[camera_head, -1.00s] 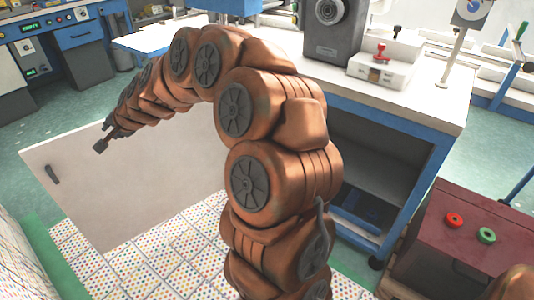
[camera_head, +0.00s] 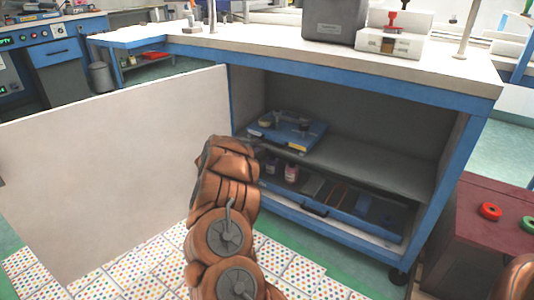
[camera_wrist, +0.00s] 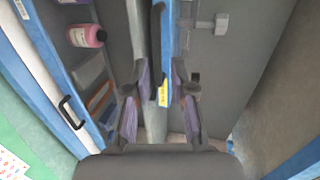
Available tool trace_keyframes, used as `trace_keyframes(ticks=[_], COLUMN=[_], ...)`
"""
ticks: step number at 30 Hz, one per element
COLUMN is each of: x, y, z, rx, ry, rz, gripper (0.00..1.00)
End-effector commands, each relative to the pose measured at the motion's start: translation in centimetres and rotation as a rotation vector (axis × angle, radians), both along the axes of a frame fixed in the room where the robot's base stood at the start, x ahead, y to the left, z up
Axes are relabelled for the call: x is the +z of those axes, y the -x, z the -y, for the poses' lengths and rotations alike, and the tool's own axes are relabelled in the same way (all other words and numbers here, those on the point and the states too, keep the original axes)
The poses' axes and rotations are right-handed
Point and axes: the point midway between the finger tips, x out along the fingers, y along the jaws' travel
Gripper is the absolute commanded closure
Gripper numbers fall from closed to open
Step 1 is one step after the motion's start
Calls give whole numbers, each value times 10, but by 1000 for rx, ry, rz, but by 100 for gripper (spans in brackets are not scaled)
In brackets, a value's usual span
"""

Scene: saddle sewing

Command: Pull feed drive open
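A flat blue unit with knobs on top and a yellow label on its front, which seems to be the feed drive (camera_head: 312,134), sits on the cabinet's grey upper shelf (camera_head: 375,170). In the wrist view its blue front edge (camera_wrist: 169,35), a dark handle-like bar (camera_wrist: 157,40) and the yellow label show between my fingers. My gripper (camera_wrist: 158,80) is open at the shelf's front, a finger on either side of this edge. I cannot tell whether the fingers touch it. In the head view my arm hides the gripper.
The white cabinet door (camera_head: 120,165) stands open at left. Below the shelf is a blue drawer (camera_head: 375,234) with bottles and a black handle (camera_head: 314,208). A maroon box (camera_head: 470,225) with red and green buttons stands at right.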

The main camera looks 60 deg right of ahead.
Motion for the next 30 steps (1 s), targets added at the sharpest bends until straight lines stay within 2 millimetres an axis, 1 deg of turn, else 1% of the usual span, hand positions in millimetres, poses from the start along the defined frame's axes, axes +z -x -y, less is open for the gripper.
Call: trace_keyframes(ticks=[1,4,8,11,14,18,24,30], x=[-9,-11,-11,-15,-19,-20,-24,-25], y=[7,15,14,13,12,11,13,12], z=[4,9,17,26,38,55,74,83], rx=[-24,-51,-55,-54,-50,-51,-54,-52], ry=[9,21,26,26,23,27,24,21], rz=[1,4,5,3,1,3,2,3], gripper=[76,76,76,76,76,76,76,76])
